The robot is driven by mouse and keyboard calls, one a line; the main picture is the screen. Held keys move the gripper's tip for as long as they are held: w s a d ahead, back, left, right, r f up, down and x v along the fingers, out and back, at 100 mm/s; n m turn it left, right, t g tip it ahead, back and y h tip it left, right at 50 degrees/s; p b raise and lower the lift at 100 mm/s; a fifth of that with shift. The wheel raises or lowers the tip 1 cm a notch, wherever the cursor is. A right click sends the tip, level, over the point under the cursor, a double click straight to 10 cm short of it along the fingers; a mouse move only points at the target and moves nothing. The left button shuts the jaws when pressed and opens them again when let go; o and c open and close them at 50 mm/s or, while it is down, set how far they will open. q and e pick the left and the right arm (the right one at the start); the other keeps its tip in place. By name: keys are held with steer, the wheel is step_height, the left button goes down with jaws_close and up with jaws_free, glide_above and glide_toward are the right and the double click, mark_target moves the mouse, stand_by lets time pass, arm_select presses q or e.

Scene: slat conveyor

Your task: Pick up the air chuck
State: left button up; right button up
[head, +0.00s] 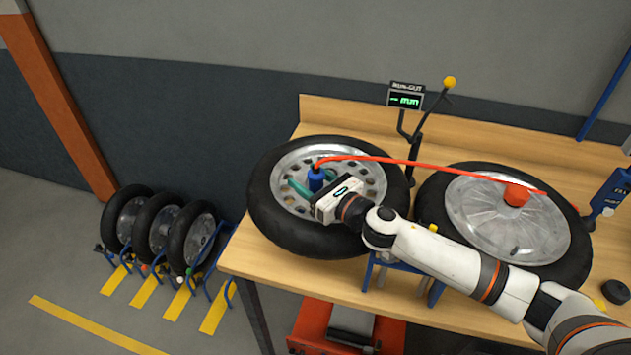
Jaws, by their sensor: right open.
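The air chuck (316,180) is a small blue piece at the end of a red hose (400,160). It stands at the middle of the left wheel (262,205), over its silvery, holed rim. My right gripper (309,186) reaches in from the lower right, with its teal fingers around or beside the chuck. The jaws are open. The white gripper body hides part of the rim, and I cannot tell whether a finger touches the chuck. My left gripper is not in view.
A post with a display (405,97) stands behind. Several tyres (126,217) stand racked on the floor.

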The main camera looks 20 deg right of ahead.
steer(key=shift+d, duration=0.1)
steer(key=shift+c, duration=1)
jaws_close()
steer(key=shift+r, duration=0.1)
